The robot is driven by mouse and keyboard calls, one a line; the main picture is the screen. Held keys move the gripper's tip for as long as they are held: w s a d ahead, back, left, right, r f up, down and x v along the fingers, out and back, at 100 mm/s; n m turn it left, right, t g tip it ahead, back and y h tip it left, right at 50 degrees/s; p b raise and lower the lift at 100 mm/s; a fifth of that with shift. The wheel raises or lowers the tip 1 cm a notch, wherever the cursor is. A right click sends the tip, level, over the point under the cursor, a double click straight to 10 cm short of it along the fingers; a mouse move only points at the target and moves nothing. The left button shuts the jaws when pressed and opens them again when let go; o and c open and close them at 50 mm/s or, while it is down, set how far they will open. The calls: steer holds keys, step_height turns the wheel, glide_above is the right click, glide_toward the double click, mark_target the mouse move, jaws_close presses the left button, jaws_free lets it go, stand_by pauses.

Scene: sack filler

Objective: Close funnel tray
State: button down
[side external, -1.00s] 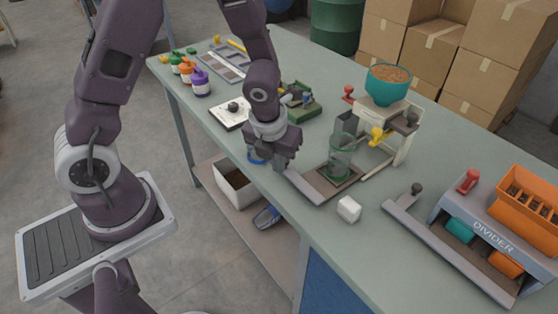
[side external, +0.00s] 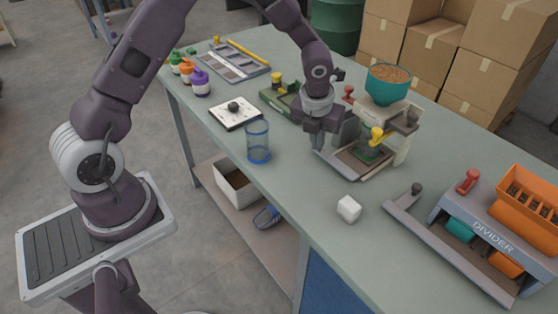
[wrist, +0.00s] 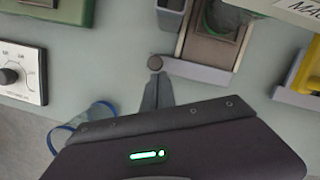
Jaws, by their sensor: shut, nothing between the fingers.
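The funnel tray (side external: 347,172) is a brown-floored slide with a pale grey front bar, set at the foot of the filling machine (side external: 400,150). A green clear jar (side external: 370,154) stands on it below the yellow lever, partly hidden. My gripper (side external: 318,146) is shut and empty beside the tray's left front corner.
A teal bowl (side external: 388,84) of brown pieces tops the machine. A blue clear cup (side external: 258,142) stands near the table's left edge. A white cube (side external: 348,208) lies in front, and the divider unit (side external: 490,235) stands right. Table between cup and cube is clear.

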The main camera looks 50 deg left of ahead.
steer(key=shift+w+r, duration=0.1)
steer(key=shift+w, duration=0.3)
steer(key=s, duration=0.1)
steer(key=s+d, duration=0.1)
steer(key=s, duration=0.1)
steer(key=s+d, duration=0.1)
steer(key=shift+s+r, duration=0.15)
steer(key=shift+r, duration=0.15)
steer(key=s+r+n, duration=0.3)
steer(key=r, duration=0.4)
steer(key=s+r+n, duration=0.2)
steer(key=s+r, duration=0.1)
steer(key=r, duration=0.4)
steer(key=s+r+n+t, duration=0.1)
steer(key=s+r+n, duration=0.3)
steer(key=s+n, duration=0.6)
steer(key=s+r+n+t+h, duration=0.1)
steer(key=s+r+n, duration=0.3)
steer(key=s+n, duration=0.6)
steer(key=n+t, duration=0.1)
steer(key=n, duration=0.4)
steer(key=shift+s+a+n, duration=0.15)
steer(key=shift+s+n, duration=0.15)
steer(key=shift+n, duration=0.1)
